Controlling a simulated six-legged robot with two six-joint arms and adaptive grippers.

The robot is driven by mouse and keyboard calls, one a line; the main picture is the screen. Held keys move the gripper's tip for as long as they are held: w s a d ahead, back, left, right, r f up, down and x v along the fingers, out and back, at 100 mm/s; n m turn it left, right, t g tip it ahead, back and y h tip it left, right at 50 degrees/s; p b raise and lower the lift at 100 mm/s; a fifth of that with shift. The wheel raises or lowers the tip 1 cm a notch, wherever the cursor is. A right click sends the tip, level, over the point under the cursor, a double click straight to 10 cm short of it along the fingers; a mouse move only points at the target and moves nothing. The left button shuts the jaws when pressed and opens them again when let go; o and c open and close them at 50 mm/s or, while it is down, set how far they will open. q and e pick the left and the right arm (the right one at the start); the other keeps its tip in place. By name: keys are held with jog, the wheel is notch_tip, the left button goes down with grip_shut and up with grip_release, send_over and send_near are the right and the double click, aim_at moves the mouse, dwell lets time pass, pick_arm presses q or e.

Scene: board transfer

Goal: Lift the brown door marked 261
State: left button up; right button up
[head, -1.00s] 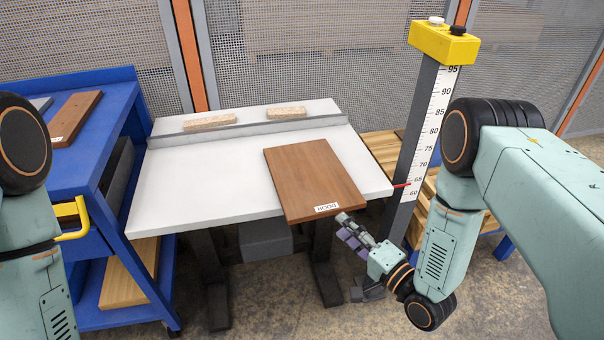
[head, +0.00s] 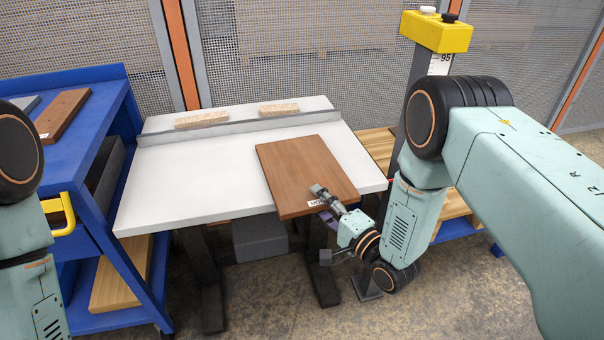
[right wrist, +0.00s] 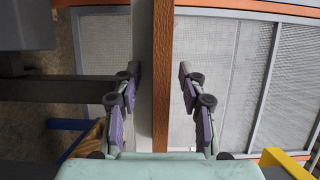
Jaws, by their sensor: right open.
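The brown door (head: 305,170) lies flat on the white table (head: 190,175), its front edge overhanging the table's front. A small white label (head: 314,203) sits at its front edge, partly covered by my gripper; I cannot read it surely. My right gripper (head: 324,203) is open at that front edge, one finger above the door and the other lower, largely hidden. In the right wrist view the door's edge (right wrist: 163,75) runs between the two spread fingers, with a visible gap to the right finger. My left arm shows at the left, but its gripper is out of view.
A grey fence bar (head: 240,129) crosses the table's back, with two light wood blocks (head: 201,119) behind it. A blue cart (head: 95,95) at left carries another brown board (head: 62,115). A yellow-topped measuring post (head: 436,32) stands behind my right arm. Table left of the door is clear.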

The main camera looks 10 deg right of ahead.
jog(key=shift+s+d+r, duration=0.1)
jog(key=shift+c, duration=0.8)
grip_shut()
